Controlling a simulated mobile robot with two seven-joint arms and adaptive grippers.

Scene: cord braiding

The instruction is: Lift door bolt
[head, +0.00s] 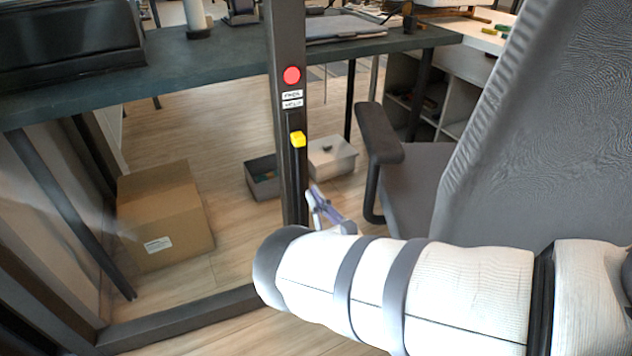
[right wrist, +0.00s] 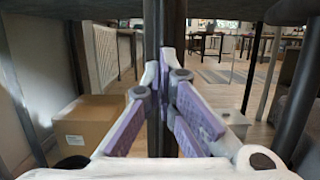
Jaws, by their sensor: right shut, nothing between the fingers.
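The bolt has a yellow knob (head: 298,139) on a dark upright door post (head: 287,45). The knob does not show there. My left gripper is out of view.
A dark table (head: 205,62) stands behind the post. A cardboard box (head: 165,215) is on the floor at left, with grey bins (head: 263,178) behind the post. A grey office chair (head: 415,180) stands close at right. A dark frame bar (head: 190,318) runs along the floor.

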